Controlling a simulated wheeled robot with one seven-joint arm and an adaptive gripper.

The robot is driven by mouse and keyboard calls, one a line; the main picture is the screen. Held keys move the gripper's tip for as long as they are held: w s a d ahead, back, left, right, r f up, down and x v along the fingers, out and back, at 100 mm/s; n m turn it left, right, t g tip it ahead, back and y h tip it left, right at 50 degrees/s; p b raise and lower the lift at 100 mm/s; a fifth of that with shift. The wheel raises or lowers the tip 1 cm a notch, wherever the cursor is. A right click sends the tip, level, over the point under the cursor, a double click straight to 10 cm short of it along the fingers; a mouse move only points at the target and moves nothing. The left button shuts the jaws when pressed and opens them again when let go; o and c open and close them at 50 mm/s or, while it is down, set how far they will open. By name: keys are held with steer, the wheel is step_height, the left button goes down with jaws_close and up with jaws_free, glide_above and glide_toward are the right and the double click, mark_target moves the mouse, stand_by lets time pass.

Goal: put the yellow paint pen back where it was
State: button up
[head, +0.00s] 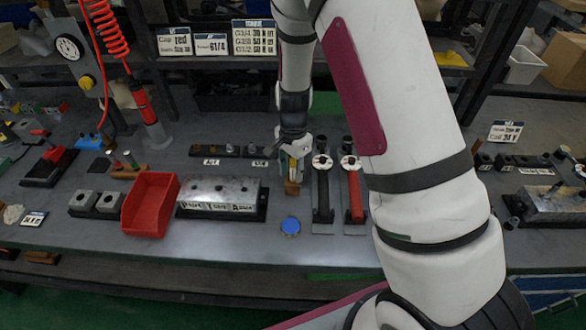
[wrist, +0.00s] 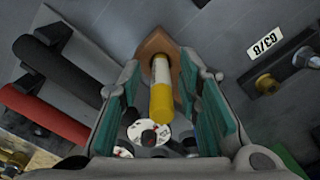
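The yellow paint pen (wrist: 161,92) has a pale barrel and a yellow near end. In the wrist view it lies between the fingers of my gripper (wrist: 160,85), with a visible gap on both sides. The gripper is open around it. The pen's far end meets a brown wooden block (wrist: 154,47), and it appears to stand in that block. In the head view my gripper (head: 293,160) points down just above the wooden block (head: 292,188).
A blue disc (head: 290,226) lies in front. A metal block (head: 222,192) and a red bin (head: 150,204) stand to the left. The front table strip is mostly clear.

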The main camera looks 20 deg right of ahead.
step_height(320, 180, up, 12)
steer(key=shift+f, duration=0.25)
steer(key=shift+s+r, duration=0.1)
steer(key=shift+r, duration=0.55)
steer(key=s+r+n+t+y, duration=0.1)
steer(key=s+r+n, duration=0.2)
steer(key=s+r, duration=0.3)
steer(key=s+r+n+t, duration=0.1)
steer(key=s+r+n, duration=0.25)
steer(key=r, duration=0.45)
steer(key=s+r+n+t, duration=0.1)
steer(key=s+r+n, duration=0.1)
steer(key=s, duration=0.5)
steer(key=s+r+n+t+h, duration=0.1)
steer(key=s+r+n+t, duration=0.1)
steer(key=s+n, duration=0.3)
steer(key=s+r, duration=0.1)
steer(key=s, duration=0.1)
steer(key=shift+s+r, duration=0.3)
steer(key=shift+d, duration=0.1)
